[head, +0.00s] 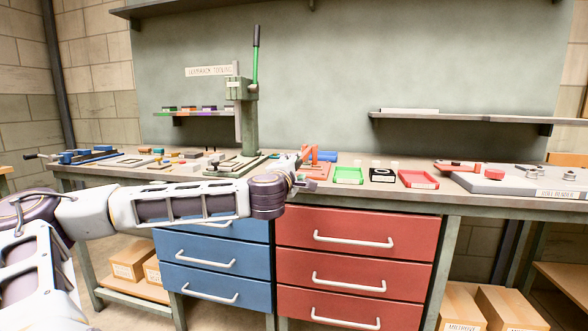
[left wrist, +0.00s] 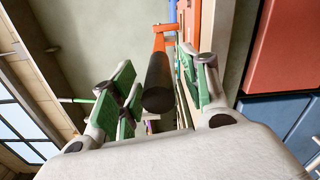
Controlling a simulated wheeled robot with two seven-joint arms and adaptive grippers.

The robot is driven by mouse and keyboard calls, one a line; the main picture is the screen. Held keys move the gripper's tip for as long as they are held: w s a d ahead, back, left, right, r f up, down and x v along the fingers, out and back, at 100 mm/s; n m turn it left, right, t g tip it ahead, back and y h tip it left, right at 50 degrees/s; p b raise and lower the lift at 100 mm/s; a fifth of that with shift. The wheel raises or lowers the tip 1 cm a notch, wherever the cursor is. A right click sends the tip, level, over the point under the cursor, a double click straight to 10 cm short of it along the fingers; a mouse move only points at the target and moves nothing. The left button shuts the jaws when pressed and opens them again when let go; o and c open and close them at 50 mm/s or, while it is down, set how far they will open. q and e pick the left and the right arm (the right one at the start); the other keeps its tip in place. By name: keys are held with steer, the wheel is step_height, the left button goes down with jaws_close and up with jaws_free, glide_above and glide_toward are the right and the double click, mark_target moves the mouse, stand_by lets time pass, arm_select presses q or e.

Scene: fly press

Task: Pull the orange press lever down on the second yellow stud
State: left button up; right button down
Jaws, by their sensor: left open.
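The orange press lever (head: 314,152) stands on the bench just beyond my left gripper (head: 297,172). In the left wrist view the orange arm (left wrist: 159,42) ends in a black round grip (left wrist: 159,85) pointing toward the camera. My left gripper (left wrist: 160,100) is open, with its green-padded fingers on either side of the black grip. I cannot make out the second yellow stud; my arm and gripper cover part of the bench there. My right gripper is not in view.
A tall green press (head: 249,125) with an upright black-tipped handle stands behind, left of the orange lever. A green tray (head: 348,182), a black tray (head: 383,182) and a red tray (head: 418,187) sit to the right. Small parts crowd the bench on the left.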

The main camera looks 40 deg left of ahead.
arm_select(q)
steer(key=v, duration=0.6)
steer(key=shift+s, duration=0.35)
steer(key=shift+d, duration=0.15)
stand_by(0.3)
